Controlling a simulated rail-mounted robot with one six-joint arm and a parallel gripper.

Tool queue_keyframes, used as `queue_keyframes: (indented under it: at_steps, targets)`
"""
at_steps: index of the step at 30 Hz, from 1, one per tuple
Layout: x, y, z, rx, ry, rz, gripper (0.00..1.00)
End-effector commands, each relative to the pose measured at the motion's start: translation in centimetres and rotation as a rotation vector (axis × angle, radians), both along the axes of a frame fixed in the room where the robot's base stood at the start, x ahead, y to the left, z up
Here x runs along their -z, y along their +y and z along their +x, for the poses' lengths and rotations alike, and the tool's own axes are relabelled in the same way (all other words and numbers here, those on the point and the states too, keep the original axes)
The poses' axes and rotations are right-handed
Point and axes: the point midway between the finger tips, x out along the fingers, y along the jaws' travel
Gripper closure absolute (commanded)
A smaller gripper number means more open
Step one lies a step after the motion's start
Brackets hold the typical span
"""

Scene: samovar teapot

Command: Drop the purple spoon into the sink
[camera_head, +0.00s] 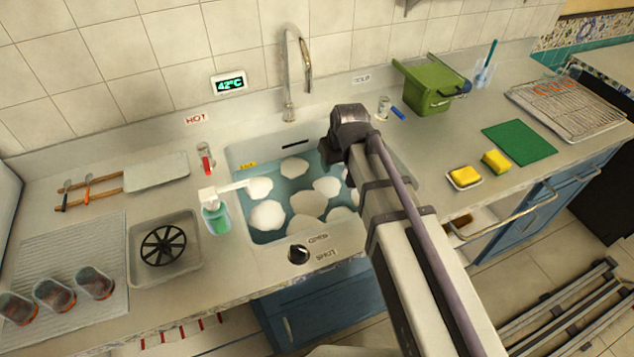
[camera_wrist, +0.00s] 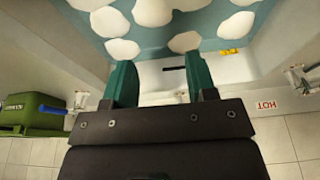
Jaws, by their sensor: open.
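The sink (camera_head: 236,154) is sunk into the counter and holds bluish water with several white foam clumps. It also shows across the top of the wrist view (camera_wrist: 245,66). My gripper (camera_wrist: 160,80) is open, with its two green fingers apart and nothing visible between them. The fingers point toward the foamy water. In the head view my arm reaches over the right part of the sink and hides the fingers and that part of the basin. I see no purple spoon in either view; it may be under the foam or behind my arm.
The faucet (camera_head: 290,75) rises behind the sink. A soap dispenser (camera_head: 214,214) stands at its left edge. A green bin (camera_head: 428,85), sponges (camera_head: 465,176) and a drying rack (camera_head: 570,103) lie to the right. Glasses (camera_head: 55,294) stand at the far left.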

Motion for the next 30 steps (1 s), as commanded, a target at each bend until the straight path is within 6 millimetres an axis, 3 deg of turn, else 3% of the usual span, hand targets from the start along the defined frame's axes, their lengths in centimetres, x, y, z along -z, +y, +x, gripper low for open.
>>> queue_keyframes:
  at_steps: [1, 4, 18, 20, 23, 27, 30]
  targets:
    - [-2.4, -0.2, -0.4, 0.000, 0.000, 0.000, 0.48]
    - [-3.5, -0.4, -0.8, 0.000, 0.000, 0.000, 0.48]
    - [-3.3, -0.4, -0.9, 0.008, 0.005, 0.001, 0.48]
    - [-3.2, -0.9, -2.3, 0.044, 0.047, -0.007, 0.48]
    - [-2.9, -4.5, -6.8, 0.150, 0.140, -0.038, 0.48]
    - [-2.7, -12.0, -12.8, 0.352, 0.249, -0.070, 0.48]
    - [-2.7, -15.7, -14.6, 0.440, 0.268, -0.069, 0.48]
